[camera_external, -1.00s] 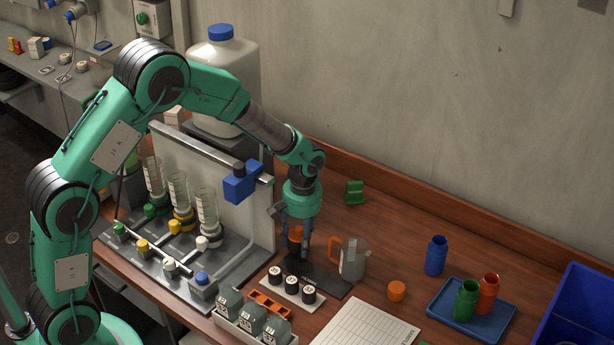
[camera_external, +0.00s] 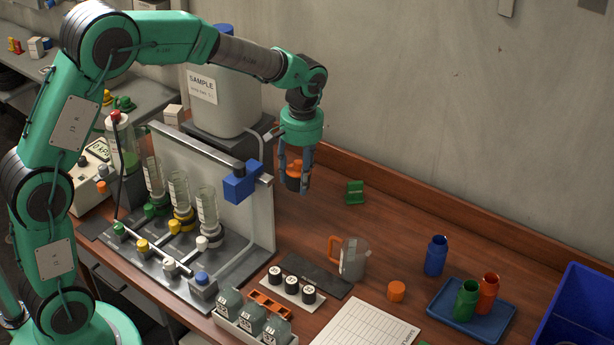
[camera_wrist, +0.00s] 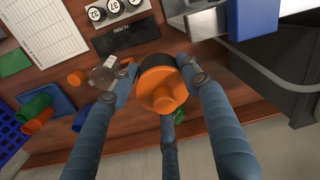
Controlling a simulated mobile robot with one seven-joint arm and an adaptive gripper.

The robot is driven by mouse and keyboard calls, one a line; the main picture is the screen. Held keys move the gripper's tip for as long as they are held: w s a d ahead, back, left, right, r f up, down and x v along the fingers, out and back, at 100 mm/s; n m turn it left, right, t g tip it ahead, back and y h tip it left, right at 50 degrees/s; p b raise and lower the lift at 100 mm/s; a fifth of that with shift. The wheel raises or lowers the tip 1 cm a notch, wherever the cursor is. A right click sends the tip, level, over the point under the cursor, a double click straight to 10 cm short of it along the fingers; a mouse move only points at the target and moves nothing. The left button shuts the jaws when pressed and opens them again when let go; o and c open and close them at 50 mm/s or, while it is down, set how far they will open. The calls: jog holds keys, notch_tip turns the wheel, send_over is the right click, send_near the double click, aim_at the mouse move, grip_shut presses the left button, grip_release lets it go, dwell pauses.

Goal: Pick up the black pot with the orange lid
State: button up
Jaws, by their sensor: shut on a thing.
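The black pot with the orange lid (camera_external: 294,178) is held up in the air between the fingers of my gripper (camera_external: 296,182), above the wooden table. In the wrist view the orange lid (camera_wrist: 160,91) faces the camera, with the dark pot rim (camera_wrist: 152,62) showing past it. The blue fingers of my gripper (camera_wrist: 155,80) close around the pot from several sides. The pot's lower part is mostly hidden by the fingers in the external view.
A clear jug with an orange handle (camera_external: 352,258) stands below, beside a dark mat (camera_external: 325,280). The valve rack with a blue block (camera_external: 240,183) stands close left of my gripper. A blue tray (camera_external: 470,320) with bottles and a blue bin (camera_external: 590,305) are at the right.

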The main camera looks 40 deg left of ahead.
aim_at(299, 163)
jog(key=shift+r, duration=2.3)
jog(key=shift+w, duration=0.1)
